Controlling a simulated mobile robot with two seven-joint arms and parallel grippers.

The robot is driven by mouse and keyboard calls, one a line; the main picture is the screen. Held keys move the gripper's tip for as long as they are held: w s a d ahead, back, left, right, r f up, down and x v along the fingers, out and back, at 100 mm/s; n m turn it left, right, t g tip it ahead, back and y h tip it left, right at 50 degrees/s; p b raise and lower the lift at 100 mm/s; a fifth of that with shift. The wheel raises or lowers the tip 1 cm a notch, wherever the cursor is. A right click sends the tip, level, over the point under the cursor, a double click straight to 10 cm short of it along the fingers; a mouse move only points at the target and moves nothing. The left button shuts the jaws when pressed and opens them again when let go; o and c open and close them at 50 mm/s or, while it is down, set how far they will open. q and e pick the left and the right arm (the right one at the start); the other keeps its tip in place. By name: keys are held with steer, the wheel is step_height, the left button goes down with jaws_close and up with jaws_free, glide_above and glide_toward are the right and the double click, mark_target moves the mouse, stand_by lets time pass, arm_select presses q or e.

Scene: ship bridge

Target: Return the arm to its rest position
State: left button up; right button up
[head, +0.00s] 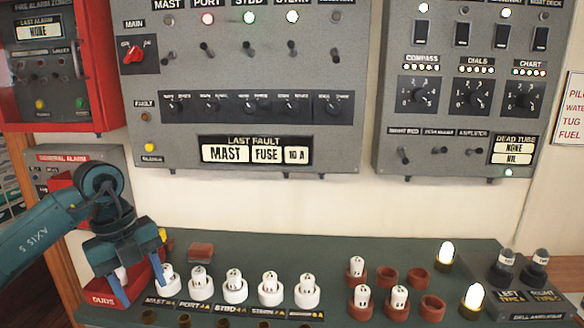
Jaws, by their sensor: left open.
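My left arm comes in from the left edge, bent at a teal and dark joint. My left gripper (136,284) points down with its two blue fingers apart. It is in front of the red box marked DUDS (104,299) at the left end of the green bench (330,250) and hides part of it. A small pale thing (121,275) shows between the fingers; I cannot tell whether it lies in the box. The nearest white fuse (168,281) stands just right of the gripper. My right gripper is not in view.
Several white fuses (235,284) stand in a labelled row on the bench. Red round holders (387,278), some with fuses, and lit lamps (474,297) are to the right. Grey switch panels (240,130) and a red alarm box (60,188) are on the wall behind.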

arm_select(q)
steer(key=s+d+f+m+g+h, duration=0.1)
steer(key=d+f+m+h, duration=0.15)
steer(key=d, duration=0.45)
steer(key=s+d+f+m+g+h, duration=0.1)
steer(key=d+f+h, duration=0.3)
steer(key=d, duration=0.3)
steer(key=s+d+r+n+t+h, duration=0.3)
steer(key=s+d+n+t+h, duration=0.15)
steer(key=d+h, duration=0.65)
steer(key=a+f+n+t+y, duration=0.9)
steer(key=f+n+t+y, duration=0.25)
steer(key=n+t, duration=0.55)
steer(key=s+a+f+n+g+y, duration=0.2)
steer(key=s+f+n+g, duration=0.1)
steer(key=f, duration=0.4)
steer(key=s+a+f+n+g+y, duration=0.2)
steer(key=s+f+n+g, duration=0.1)
steer(key=s+f+g, duration=0.3)
steer(key=shift+s+a+f+y, duration=0.25)
steer(key=shift+s+f, duration=0.5)
steer(key=shift+s, duration=0.5)
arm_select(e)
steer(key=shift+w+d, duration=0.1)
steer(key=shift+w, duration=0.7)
